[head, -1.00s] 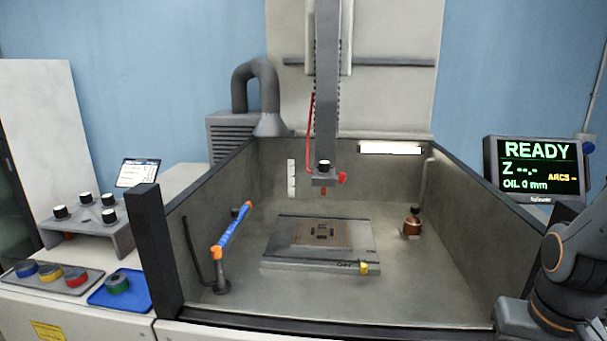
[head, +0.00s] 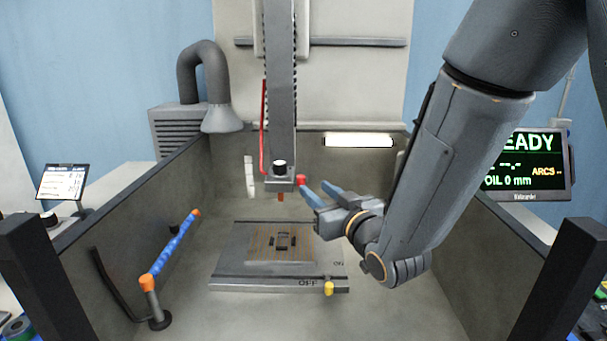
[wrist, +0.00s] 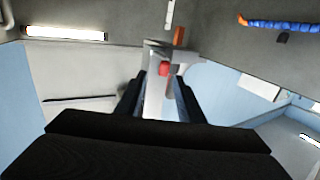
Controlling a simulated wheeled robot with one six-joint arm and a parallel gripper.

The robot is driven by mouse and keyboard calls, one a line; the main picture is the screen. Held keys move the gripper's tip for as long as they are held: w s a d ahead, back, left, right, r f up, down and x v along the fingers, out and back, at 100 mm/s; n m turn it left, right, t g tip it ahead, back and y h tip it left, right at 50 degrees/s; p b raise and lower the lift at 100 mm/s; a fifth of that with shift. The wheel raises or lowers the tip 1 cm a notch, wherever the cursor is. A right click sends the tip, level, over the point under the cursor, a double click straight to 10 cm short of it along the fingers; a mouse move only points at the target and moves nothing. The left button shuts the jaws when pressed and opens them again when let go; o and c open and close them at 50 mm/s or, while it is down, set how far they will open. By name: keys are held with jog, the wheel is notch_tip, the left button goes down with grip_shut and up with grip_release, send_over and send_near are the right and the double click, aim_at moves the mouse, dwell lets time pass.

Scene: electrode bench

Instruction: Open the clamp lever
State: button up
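The clamp lever appears to be the small part with a red knob (head: 300,180) on the right side of the spindle head (head: 279,184), at the bottom of the grey vertical column. My gripper (head: 318,191) is just right of the knob in the head view, its two blue-grey fingers apart and pointing at it. In the wrist view the red knob (wrist: 164,69) sits beyond and between the fingertips (wrist: 160,82). The fingers look open and empty. I cannot tell whether they touch the knob.
A work plate (head: 278,284) marked ON and OFF with a yellow knob (head: 328,288) lies in the tank below. A blue hose nozzle (head: 172,248) stands at the left. Tank walls and dark corner posts (head: 38,265) surround the space. A screen (head: 525,172) is at the right.

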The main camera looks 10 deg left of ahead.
aim_at(302, 180)
jog(key=x, duration=0.2)
jog(key=p+x, duration=0.1)
jog(key=x, duration=0.2)
jog(key=p+x, duration=0.1)
jog(key=x, duration=0.2)
jog(key=shift+s+a+r, duration=0.2)
jog(key=shift+a+r, duration=0.15)
jog(key=shift+c, duration=0.5)
grip_shut()
